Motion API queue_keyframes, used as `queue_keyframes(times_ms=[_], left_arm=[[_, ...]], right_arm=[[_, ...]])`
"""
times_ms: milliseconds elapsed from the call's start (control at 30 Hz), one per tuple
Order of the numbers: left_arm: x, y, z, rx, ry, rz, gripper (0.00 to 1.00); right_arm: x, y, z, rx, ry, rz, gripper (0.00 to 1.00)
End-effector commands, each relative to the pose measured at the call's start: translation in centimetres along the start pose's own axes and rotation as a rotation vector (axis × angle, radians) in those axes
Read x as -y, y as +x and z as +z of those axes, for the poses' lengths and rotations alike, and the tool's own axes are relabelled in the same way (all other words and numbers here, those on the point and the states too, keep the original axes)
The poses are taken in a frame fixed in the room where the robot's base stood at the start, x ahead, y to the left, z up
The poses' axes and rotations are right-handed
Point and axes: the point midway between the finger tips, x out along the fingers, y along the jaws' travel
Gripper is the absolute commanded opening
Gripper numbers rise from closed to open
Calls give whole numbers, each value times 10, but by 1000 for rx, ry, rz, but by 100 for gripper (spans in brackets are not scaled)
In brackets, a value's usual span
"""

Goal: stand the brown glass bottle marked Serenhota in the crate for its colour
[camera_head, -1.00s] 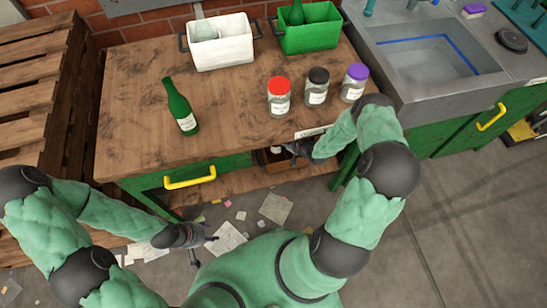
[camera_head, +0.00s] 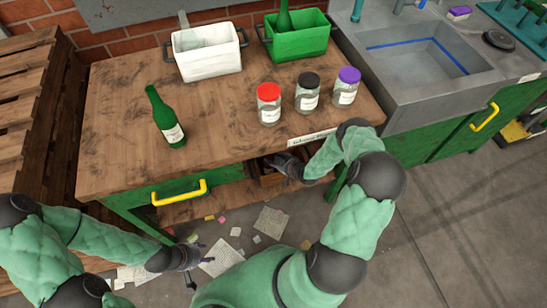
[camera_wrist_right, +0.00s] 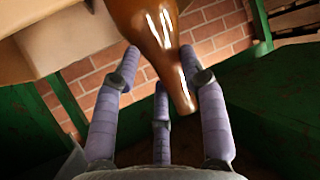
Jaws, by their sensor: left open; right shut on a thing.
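A brown glass bottle (camera_wrist_right: 148,22) shows in the right wrist view, its neck between the fingers of my right gripper (camera_wrist_right: 160,85), which is shut on it. Its label is out of sight. My left gripper (camera_head: 192,258) is open and empty, low in front of the bench. A white crate (camera_head: 208,62) and a green crate (camera_head: 298,43) stand on the bench, each with a bottle in it.
On the bench top (camera_head: 215,110) stand a green bottle (camera_head: 166,120) and jars with red (camera_head: 269,105), black (camera_head: 308,92) and purple (camera_head: 347,88) lids. The bench edge overhangs my right gripper. A sink (camera_head: 415,50) is at the right. Paper scraps lie on the floor.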

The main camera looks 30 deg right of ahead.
Motion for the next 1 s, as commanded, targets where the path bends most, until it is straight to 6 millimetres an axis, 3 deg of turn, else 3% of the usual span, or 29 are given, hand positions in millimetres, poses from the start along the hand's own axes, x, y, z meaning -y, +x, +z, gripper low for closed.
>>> queue_keyframes(times_ms=[67,100,200,633,1000], left_arm=[[0,0,0,0,0,0,50],[0,0,0,0,0,0,50],[0,0,0,0,0,0,50],[-1,-3,0,0,0,0,50],[-12,-34,1,0,0,0,50]], right_arm=[[0,1,1,-1,0,0,0],[0,1,2,0,1,-1,45],[0,1,1,0,0,-1,67],[0,-4,-1,1,1,0,67],[-1,-73,-3,2,3,2,67]])
